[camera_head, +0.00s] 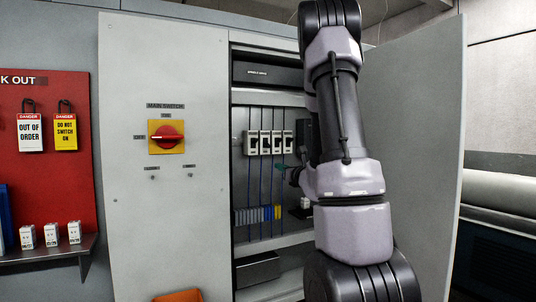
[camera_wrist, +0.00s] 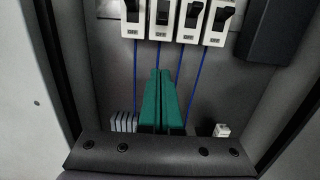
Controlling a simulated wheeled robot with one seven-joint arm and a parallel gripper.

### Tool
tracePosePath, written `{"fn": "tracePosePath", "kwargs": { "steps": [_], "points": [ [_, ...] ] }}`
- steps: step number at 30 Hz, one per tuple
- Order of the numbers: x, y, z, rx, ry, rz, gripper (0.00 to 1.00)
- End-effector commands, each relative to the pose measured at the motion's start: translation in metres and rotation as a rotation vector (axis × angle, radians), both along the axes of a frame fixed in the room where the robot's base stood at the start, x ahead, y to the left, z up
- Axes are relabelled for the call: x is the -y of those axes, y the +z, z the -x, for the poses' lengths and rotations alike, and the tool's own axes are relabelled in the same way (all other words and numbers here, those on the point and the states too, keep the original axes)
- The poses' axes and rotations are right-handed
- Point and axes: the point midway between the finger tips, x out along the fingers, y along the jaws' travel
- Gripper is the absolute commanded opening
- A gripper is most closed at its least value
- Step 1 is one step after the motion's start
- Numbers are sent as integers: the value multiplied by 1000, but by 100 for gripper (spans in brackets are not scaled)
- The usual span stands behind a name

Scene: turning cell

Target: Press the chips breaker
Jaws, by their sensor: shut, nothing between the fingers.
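A row of several white breakers (camera_head: 265,143) with black toggles is mounted inside the open grey cabinet. In the wrist view the row crosses the top, with breakers at the far left (camera_wrist: 131,20), centre left (camera_wrist: 161,22), centre right (camera_wrist: 190,24) and far right (camera_wrist: 220,24). Their labels are too small to read, so I cannot tell which is the chips breaker. My gripper (camera_head: 281,168) has its green fingers pressed together and empty. In the wrist view the fingertips (camera_wrist: 162,72) point up below the two middle breakers and look apart from them. My arm hides part of the cabinet's right side.
The left cabinet panel carries a red main switch (camera_head: 166,136). The open cabinet door (camera_head: 415,150) stands to the right. Terminal blocks (camera_head: 258,215) and blue wires run below the breakers. A dark box (camera_wrist: 272,30) sits right of the row. A shelf (camera_head: 45,252) holds small white blocks.

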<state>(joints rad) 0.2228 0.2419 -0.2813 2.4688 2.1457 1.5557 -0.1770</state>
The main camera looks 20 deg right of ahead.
Motion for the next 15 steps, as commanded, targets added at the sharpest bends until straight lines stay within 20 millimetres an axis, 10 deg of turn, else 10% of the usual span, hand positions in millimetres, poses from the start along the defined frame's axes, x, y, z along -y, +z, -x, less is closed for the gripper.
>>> {"fn": "tracePosePath", "kwargs": {
  "steps": [15],
  "points": [
    [-4, 5, -61, 1, 6, 2, 0]
  ]
}}
